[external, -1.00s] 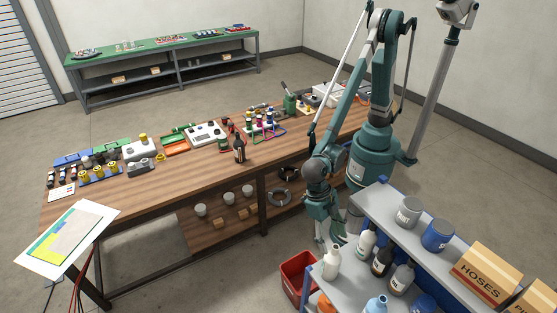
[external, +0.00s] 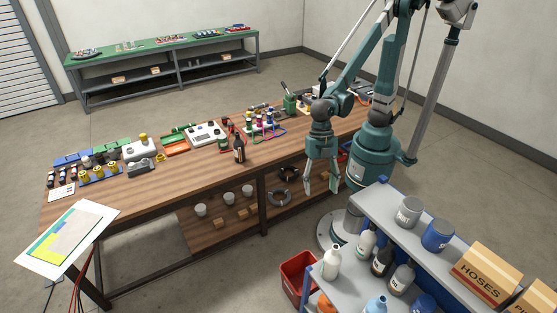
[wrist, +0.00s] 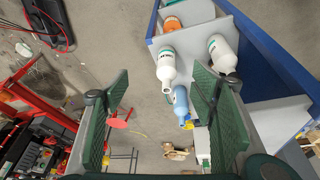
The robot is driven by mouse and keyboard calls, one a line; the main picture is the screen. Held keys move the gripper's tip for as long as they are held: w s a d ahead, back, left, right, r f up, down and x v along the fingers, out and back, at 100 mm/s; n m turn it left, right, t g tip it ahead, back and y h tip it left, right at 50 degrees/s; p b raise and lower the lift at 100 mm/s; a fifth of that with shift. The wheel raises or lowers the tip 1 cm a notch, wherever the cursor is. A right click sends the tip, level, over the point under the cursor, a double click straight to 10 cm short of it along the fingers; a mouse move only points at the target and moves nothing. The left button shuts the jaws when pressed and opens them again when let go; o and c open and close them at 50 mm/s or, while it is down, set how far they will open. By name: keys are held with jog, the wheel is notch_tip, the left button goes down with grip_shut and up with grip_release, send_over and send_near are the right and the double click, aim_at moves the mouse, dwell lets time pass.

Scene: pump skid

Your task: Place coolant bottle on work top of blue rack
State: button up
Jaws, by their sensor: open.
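The blue rack (external: 372,213) stands at the lower right, with grey shelf surfaces. Several bottles stand on its lower grey surface: a white bottle (external: 331,262) at the left edge, another white one (external: 366,242), a dark one (external: 381,260), a grey one (external: 402,278) and a light blue one (external: 375,304). Their labels are too small to read, so I cannot tell which is coolant. My gripper (external: 320,186) is open and empty, above and behind the white bottle, apart from it. The wrist view shows white bottles (wrist: 165,68) and a light blue bottle (wrist: 180,104) beyond the open fingers.
Paint cans (external: 438,235) and a HOSES box (external: 487,273) occupy the rack's upper shelf. A red bin (external: 298,278) stands on the floor beside the rack. The long wooden workbench (external: 180,190) carries tools and a dark bottle (external: 239,149). A green bench (external: 160,48) stands behind.

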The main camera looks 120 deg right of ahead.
jog(key=s+d+r+m+t+h, duration=0.1)
jog(key=s+d+r+m+t, duration=0.1)
jog(key=s+d+m, duration=0.5)
jog(key=s+d+r+m+t+h, duration=0.2)
jog(key=s+d+m, duration=0.5)
jog(key=s+d, duration=0.9)
notch_tip(320, 180, up, 2)
jog(key=d+t, duration=0.1)
jog(key=d, duration=0.1)
jog(key=shift+d+t+h, duration=0.3)
